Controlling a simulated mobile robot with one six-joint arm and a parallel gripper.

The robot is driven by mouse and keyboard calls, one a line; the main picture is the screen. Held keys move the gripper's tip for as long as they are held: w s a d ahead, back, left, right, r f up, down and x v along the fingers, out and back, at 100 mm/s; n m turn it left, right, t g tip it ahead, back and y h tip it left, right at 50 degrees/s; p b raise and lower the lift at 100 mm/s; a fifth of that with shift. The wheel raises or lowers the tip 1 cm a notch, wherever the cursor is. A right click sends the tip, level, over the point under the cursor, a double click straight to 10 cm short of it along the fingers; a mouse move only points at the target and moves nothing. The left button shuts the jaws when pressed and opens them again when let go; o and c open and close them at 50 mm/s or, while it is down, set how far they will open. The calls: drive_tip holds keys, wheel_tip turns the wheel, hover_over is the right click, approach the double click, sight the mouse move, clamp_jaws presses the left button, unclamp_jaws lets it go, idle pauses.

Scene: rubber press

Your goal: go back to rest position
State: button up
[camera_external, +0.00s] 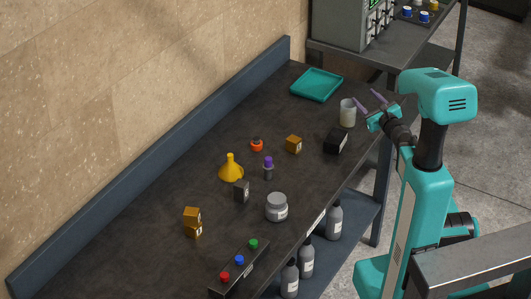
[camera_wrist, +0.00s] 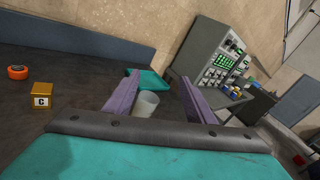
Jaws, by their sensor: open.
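My gripper (camera_external: 369,104) is open above the right edge of the dark bench, with nothing between its two purple fingers. It sits close to a white cup (camera_external: 348,112) that stands on the bench. In the wrist view my gripper (camera_wrist: 153,92) shows its fingers spread apart, and the cup (camera_wrist: 147,103) appears beyond and between them. I cannot tell from the wrist view how far the cup is from the fingers. My arm is folded up at the right of the external view.
A teal tray (camera_external: 317,84) lies at the bench's far end. A black box (camera_external: 336,141), an orange box (camera_external: 294,144), a yellow funnel (camera_external: 231,168), a grey jar (camera_external: 277,207) and a button panel (camera_external: 238,268) stand along the bench. A grey machine (camera_external: 352,22) is behind.

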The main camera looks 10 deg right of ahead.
drive_tip(key=d+h, duration=0.2)
drive_tip(key=d, duration=0.4)
drive_tip(key=s+d+f+n+g+b, duration=0.1)
drive_tip(key=s+f+n, duration=0.15)
drive_tip(key=f, duration=0.45)
drive_tip(key=s+d+f+n+g+b, duration=0.1)
drive_tip(key=d+f+n+g+b, duration=0.1)
drive_tip(key=f+n, duration=0.35)
drive_tip(key=s+a+f+n+g+y, duration=0.1)
drive_tip(key=s+a+f+n+g, duration=0.25)
drive_tip(key=f, duration=0.75)
drive_tip(key=s+a+f+n+g+y, duration=0.2)
drive_tip(key=s+a+f+n, duration=0.25)
drive_tip(key=f, duration=0.55)
drive_tip(key=s+a+f+n+g, duration=0.4)
drive_tip(key=s+f, duration=0.4)
drive_tip(key=s, duration=0.1)
drive_tip(key=s+a+f+n+g, duration=0.3)
drive_tip(key=s+a+f+n, duration=0.15)
drive_tip(key=s+f, duration=0.35)
drive_tip(key=s+f+n+g+h, duration=0.1)
drive_tip(key=s+f+n+g, duration=0.1)
drive_tip(key=s, duration=0.9)
drive_tip(key=s+d+f+n+g+h, duration=0.1)
drive_tip(key=s+n+g, duration=0.3)
drive_tip(key=s, duration=0.7)
drive_tip(key=shift+d+f+n+g+h+p, duration=0.2)
drive_tip(key=shift+f+n+g+h+p, duration=0.15)
drive_tip(key=shift+f+g+h, duration=0.4)
